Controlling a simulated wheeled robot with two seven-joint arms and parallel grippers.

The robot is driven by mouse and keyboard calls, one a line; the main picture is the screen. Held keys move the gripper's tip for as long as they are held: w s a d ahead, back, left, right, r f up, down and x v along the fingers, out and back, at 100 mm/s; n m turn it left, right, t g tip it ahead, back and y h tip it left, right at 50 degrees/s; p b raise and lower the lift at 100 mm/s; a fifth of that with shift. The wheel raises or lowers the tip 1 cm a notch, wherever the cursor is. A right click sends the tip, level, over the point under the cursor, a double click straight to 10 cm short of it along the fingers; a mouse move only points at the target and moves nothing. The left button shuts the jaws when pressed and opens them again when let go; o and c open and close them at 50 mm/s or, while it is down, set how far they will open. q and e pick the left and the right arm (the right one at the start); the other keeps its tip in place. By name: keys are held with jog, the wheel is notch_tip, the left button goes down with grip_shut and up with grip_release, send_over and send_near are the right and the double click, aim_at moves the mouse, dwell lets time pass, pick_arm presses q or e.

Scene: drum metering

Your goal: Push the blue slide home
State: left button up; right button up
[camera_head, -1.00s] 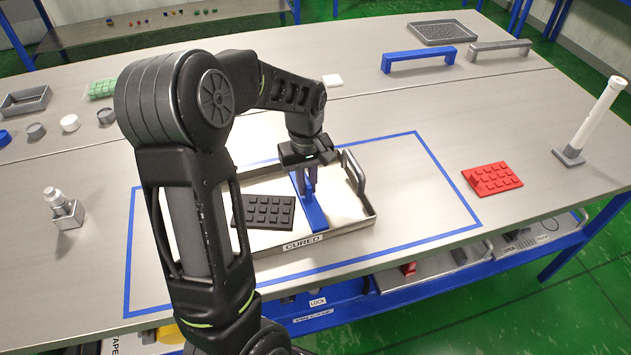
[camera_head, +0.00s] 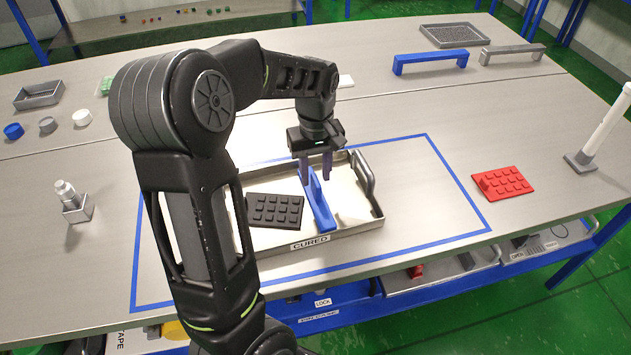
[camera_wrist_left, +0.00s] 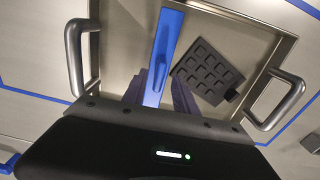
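The blue slide (camera_head: 322,212) is a long bar with a raised fin, lying across the white tray (camera_head: 351,237) labelled CURED. It divides the tray, with a black studded pad (camera_head: 275,210) to its left and bare floor to its right. My left gripper (camera_head: 316,174) is above the slide's far part, its purple fingers apart. In the left wrist view, the slide (camera_wrist_left: 165,45) runs between the spread fingers (camera_wrist_left: 160,92), with the dark pad (camera_wrist_left: 207,72) beside it. I cannot tell whether a finger touches the slide. My right gripper is out of view.
The tray has a grey handle (camera_head: 363,178) on its right and stands inside a blue taped outline (camera_head: 460,185). A red studded pad (camera_head: 503,182) and a white post (camera_head: 605,130) stand to the right. A blue bridge-shaped handle (camera_head: 430,58) is at the back.

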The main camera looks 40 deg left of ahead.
aim_at(315, 180)
pick_arm(q)
jog(key=shift+r, duration=2)
jog(key=shift+r, duration=0.1)
